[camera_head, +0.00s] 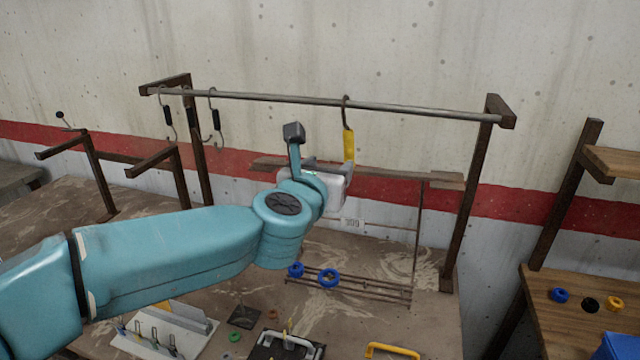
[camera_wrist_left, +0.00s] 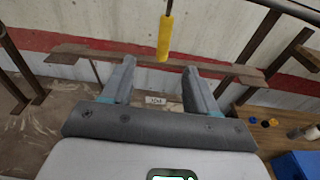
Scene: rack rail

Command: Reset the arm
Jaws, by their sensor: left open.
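My left arm comes in from the left across the head view. Its gripper (camera_head: 322,168) is in front of the rack rail (camera_head: 300,102), below it. In the left wrist view the two fingers of the left gripper (camera_wrist_left: 160,82) are apart with nothing between them. A hook with a yellow handle (camera_head: 348,145) hangs from the rail near the gripper, apart from it. In the left wrist view the yellow handle (camera_wrist_left: 165,38) hangs beyond the fingertips. My right gripper is in neither view.
Two hooks with black grips (camera_head: 168,115) (camera_head: 217,119) hang at the rail's left. A wooden bar (camera_head: 400,175) runs behind the gripper. Blue rings (camera_head: 328,278) sit on a low wire rack. A wooden shelf with rings (camera_head: 540,280) and a blue bin (camera_head: 618,346) stand at right.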

